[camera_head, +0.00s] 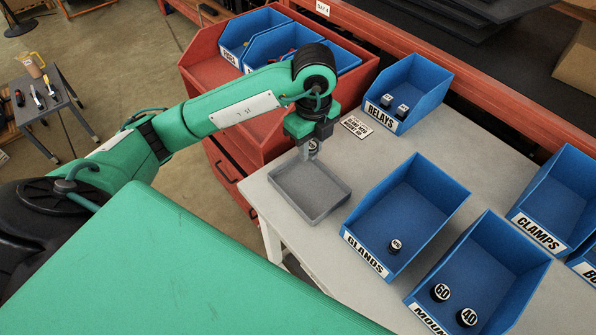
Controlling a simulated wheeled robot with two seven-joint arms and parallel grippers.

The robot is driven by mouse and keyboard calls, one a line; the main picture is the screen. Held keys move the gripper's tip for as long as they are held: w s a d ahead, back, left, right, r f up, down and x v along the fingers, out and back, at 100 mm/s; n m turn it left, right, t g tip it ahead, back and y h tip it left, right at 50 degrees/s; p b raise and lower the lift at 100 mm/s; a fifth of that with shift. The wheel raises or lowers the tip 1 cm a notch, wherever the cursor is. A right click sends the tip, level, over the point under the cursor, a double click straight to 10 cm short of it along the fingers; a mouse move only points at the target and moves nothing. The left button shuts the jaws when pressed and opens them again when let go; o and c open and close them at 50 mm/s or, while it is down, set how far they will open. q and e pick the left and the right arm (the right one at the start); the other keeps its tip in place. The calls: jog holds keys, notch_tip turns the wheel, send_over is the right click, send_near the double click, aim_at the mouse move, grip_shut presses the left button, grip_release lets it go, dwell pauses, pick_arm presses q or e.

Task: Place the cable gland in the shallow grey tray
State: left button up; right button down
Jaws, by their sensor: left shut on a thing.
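The shallow grey tray (297,214) lies on the light table near its left corner, and its floor looks empty. My left gripper (312,150) points down over the tray's far edge. It is shut on a small grey cable gland (313,146), held above the tray; the fingers hide part of it. Another dark gland (395,246) stands in the blue GLANDS bin (427,197), right of the tray. My right gripper is not in view.
A blue RELAYS bin (432,75) stands behind, with a small label card (356,127) beside it. The blue mounts bin (507,258) and CLAMPS bin (566,192) stand at right. A red cabinet (200,80) with blue bins is left of the table.

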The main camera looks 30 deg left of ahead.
pick_arm(q)
jog(key=shift+f, duration=0.15)
jog(key=shift+s+f, duration=0.1)
jog(key=shift+f, duration=0.3)
notch_tip(320, 180, down, 4)
jog(key=f, duration=0.1)
jog(key=p, duration=0.1)
send_over(307, 201)
notch_tip(307, 201, down, 8)
jog(key=shift+f, duration=0.95)
notch_tip(307, 201, down, 4)
jog(key=shift+r+p, duration=0.1)
jog(key=shift+p, duration=0.35)
